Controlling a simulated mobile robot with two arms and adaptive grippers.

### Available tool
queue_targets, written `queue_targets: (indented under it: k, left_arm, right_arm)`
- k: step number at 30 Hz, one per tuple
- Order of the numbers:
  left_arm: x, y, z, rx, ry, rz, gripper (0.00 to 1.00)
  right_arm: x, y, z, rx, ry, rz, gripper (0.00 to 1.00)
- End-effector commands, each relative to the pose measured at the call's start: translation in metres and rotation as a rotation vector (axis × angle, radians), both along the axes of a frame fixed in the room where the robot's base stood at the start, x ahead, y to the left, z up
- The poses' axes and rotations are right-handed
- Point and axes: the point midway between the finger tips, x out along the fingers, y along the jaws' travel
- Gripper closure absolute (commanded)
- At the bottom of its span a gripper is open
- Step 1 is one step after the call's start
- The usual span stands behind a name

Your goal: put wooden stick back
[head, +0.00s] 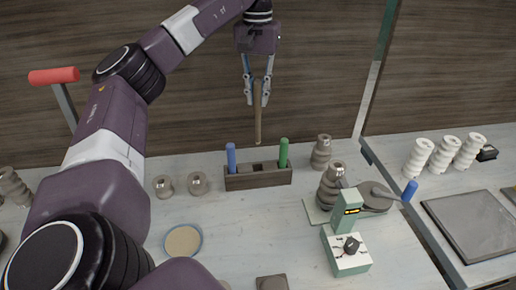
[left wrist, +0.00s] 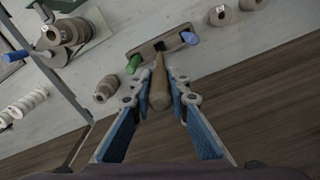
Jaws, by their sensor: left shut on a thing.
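My left gripper (head: 258,92) is shut on the wooden stick (head: 257,120), which hangs nearly upright above and behind the tool holder. The left wrist view shows the stick (left wrist: 159,88) between the two fingers (left wrist: 160,95), pointing toward the holder. The dark wooden holder (head: 258,179) stands on the table with a blue-handled tool (head: 231,157) in its left end and a green-handled tool (head: 283,152) in its right end. A dark opening shows between them. The stick's lower end is apart from the holder. My right gripper is not in view.
Grey clay pots (head: 321,152) stand right of the holder, and small ones (head: 197,183) stand left. A green and white device (head: 346,245) with a pot behind it is at front right. A round tan dish (head: 183,241) lies in front. A second table (head: 440,190) holds white pots.

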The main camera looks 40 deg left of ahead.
Motion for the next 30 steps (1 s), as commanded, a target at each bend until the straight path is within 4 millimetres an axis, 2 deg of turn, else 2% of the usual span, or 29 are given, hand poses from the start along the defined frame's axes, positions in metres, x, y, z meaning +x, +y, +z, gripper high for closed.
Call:
queue_targets:
  k: [1,6,8,12,17,20,27,30]
  left_arm:
    - [-0.001,0.0,-0.021,0.0,0.004,-0.001,1.0]
    - [-0.001,0.0,-0.06,0.0,0.004,-0.001,1.0]
    - [-0.002,0.002,-0.07,0.002,0.006,0.001,1.0]
    - [-0.001,0.001,-0.1,0.001,0.004,0.001,1.0]
    - [0.0,0.0,-0.119,0.0,0.001,0.0,1.0]
    - [0.0,0.0,-0.126,0.001,0.0,0.0,1.0]
    - [-0.001,0.001,-0.16,0.0,0.001,0.001,1.0]
    - [0.0,0.0,-0.164,0.0,0.0,0.0,1.0]
  right_arm:
    - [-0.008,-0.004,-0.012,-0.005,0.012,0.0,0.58]
    - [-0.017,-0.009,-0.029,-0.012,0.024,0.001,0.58]
    - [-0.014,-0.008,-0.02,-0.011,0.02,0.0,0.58]
    - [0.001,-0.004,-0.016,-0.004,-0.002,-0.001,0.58]
    - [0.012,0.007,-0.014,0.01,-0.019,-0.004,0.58]
    - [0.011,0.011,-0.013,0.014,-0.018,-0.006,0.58]
    - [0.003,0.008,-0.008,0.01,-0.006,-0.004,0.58]
    - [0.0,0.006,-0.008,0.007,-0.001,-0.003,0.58]
